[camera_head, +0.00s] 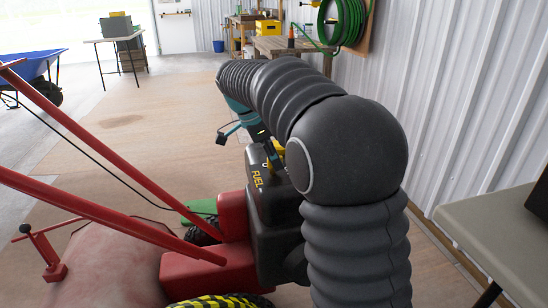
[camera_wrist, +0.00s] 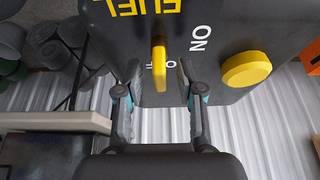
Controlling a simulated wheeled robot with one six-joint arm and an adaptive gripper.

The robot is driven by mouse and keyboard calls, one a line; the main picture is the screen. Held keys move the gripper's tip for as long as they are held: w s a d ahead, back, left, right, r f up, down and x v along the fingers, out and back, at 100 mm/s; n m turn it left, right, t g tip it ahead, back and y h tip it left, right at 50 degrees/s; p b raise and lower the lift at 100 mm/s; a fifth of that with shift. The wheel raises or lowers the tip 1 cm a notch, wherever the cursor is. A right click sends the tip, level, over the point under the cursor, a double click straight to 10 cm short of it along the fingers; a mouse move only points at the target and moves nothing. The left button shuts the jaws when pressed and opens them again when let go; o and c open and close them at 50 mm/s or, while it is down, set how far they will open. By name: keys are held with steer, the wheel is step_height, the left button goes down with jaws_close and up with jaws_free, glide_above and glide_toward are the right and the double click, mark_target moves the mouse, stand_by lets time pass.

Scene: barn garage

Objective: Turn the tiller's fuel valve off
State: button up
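The tiller's black engine housing (camera_wrist: 215,30) carries yellow FUEL lettering (camera_wrist: 148,6). The fuel valve's yellow lever (camera_wrist: 159,60) stands upright in the wrist view, its lower part over a mostly covered white label with an O showing. A white ON label (camera_wrist: 200,38) is to its right. My gripper (camera_wrist: 159,75) is open, one finger on each side of the lever, with gaps visible; contact is not seen. In the head view my gripper (camera_head: 262,143) is partly hidden behind my arm, near the FUEL side of the tiller (camera_head: 235,235).
A round yellow knob (camera_wrist: 247,70) is on the housing, right of the right finger. The tiller's red handlebars (camera_head: 110,215) reach left. A grey table (camera_head: 510,225) stands at right by the corrugated wall (camera_head: 460,90). The floor (camera_head: 130,120) behind the tiller is clear.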

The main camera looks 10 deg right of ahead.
steer(key=v, duration=1.2)
